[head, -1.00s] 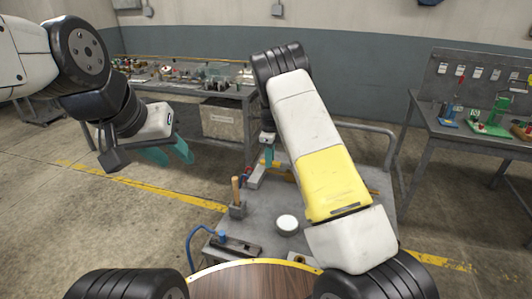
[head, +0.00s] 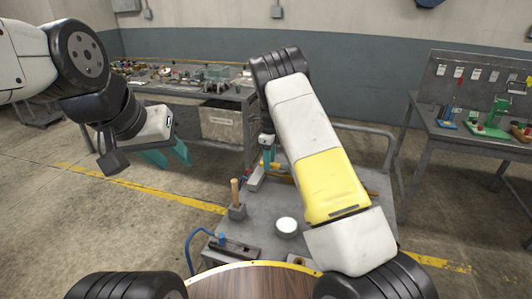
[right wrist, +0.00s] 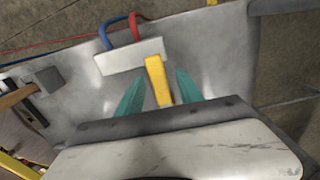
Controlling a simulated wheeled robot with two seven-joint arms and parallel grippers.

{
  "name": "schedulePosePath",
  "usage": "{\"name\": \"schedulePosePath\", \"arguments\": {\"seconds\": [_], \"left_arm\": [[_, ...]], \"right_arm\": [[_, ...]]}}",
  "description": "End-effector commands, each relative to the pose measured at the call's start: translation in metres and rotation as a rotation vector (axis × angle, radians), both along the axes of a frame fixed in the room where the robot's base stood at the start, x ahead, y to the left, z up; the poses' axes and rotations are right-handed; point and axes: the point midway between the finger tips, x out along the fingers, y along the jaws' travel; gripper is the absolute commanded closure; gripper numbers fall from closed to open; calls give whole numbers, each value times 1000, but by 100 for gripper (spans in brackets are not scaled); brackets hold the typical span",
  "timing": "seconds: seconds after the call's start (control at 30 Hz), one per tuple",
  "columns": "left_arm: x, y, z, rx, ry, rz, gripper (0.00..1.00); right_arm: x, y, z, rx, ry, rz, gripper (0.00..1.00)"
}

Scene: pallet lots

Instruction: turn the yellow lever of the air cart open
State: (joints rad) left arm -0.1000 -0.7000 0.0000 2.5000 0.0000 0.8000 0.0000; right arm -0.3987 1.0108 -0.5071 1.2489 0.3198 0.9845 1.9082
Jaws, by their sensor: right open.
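The yellow lever (right wrist: 158,80) shows in the right wrist view, running from a pale block (right wrist: 130,56) with a red and a blue hose. My right gripper (right wrist: 158,92) is open, with one teal finger on each side of the lever; I see a gap on both sides. In the head view the right gripper (head: 267,156) is low over the cart (head: 250,222), by the block, and my arm hides part of that area. My left gripper (head: 168,155) is open and empty, in the air left of the cart.
On the cart stand a wooden-handled tool (head: 236,196), a white round piece (head: 287,226) and a dark device (head: 233,248) with a blue hose. A cluttered bench (head: 190,88) is behind, another bench (head: 478,133) at right. The floor at left is clear.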

Motion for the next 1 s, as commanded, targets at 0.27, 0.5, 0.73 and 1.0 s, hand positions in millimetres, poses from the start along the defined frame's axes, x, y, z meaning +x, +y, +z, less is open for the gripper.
{"name": "schedulePosePath", "arguments": {"seconds": [0.27, 0.5, 0.73, 1.0], "left_arm": [[0, 0, 0, 0, 0, 0, 63], [0, 0, 0, 0, 0, 0, 63], [0, 0, 0, 0, 0, 0, 63], [0, 0, 0, 0, 0, 0, 63]], "right_arm": [[1, 0, 29, 1, -4, 0, 56], [1, 0, 67, 1, -4, 0, 56], [0, 0, 78, 0, -1, 0, 56], [0, -1, 80, 2, -2, 4, 56]]}}
